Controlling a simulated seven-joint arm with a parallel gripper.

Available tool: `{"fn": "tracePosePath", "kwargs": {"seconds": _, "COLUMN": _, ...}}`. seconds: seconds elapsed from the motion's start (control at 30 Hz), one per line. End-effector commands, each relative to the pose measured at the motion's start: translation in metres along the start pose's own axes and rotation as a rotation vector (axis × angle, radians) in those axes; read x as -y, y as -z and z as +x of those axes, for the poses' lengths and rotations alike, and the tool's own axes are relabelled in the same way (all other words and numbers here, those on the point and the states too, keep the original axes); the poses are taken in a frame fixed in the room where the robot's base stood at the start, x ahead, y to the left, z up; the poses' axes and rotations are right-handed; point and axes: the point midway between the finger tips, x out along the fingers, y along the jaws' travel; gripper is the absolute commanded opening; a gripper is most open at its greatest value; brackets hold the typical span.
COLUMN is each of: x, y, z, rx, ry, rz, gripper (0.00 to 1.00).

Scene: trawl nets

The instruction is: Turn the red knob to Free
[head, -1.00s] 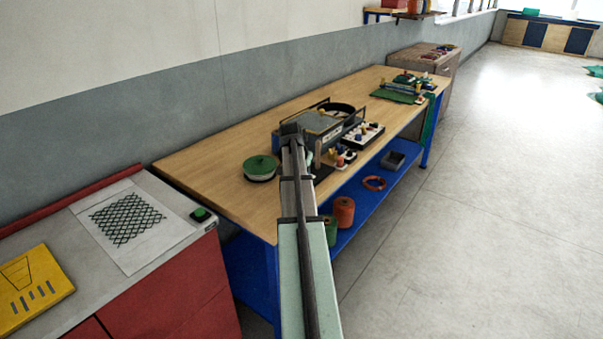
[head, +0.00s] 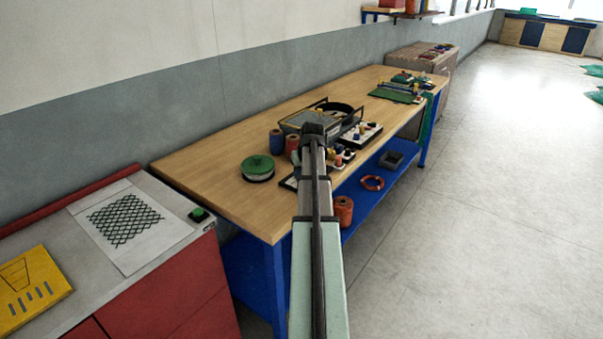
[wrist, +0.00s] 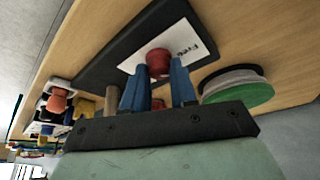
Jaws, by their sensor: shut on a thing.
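The red knob (wrist: 158,60) stands on a white plate (wrist: 196,38) fixed to a dark board (wrist: 112,62) on the bench. The word "Free" is printed on the plate, to the right of the knob in the wrist view. My gripper (wrist: 158,70) is shut on the knob, one blue finger on each side of it. I cannot make out a pointer on the knob. In the head view my arm covers the knob and the fingers; only an edge of the dark board (head: 288,183) shows left of my arm.
A blue spool (head: 276,142) and a red spool (head: 292,144) stand behind. Small coloured pegs on white plates (head: 366,131) lie to the right. The bench's front left (head: 225,190) is clear.

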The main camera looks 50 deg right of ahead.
Motion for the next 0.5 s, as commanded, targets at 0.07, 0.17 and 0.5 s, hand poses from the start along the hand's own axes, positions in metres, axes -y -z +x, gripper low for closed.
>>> {"fn": "tracePosePath", "kwargs": {"seconds": 0.07, "x": -0.0002, "y": -0.0010, "z": 0.0002, "rx": 0.003, "ry": 0.017, "rz": -0.034, "gripper": 0.00}}
{"fn": "tracePosePath", "kwargs": {"seconds": 0.17, "x": -0.0005, "y": -0.0009, "z": 0.0002, "rx": 0.003, "ry": 0.032, "rz": -0.072, "gripper": 0.00}}
{"fn": "tracePosePath", "kwargs": {"seconds": 0.5, "x": -0.0002, "y": -0.0014, "z": 0.0003, "rx": 0.005, "ry": 0.054, "rz": -0.127, "gripper": 0.00}}
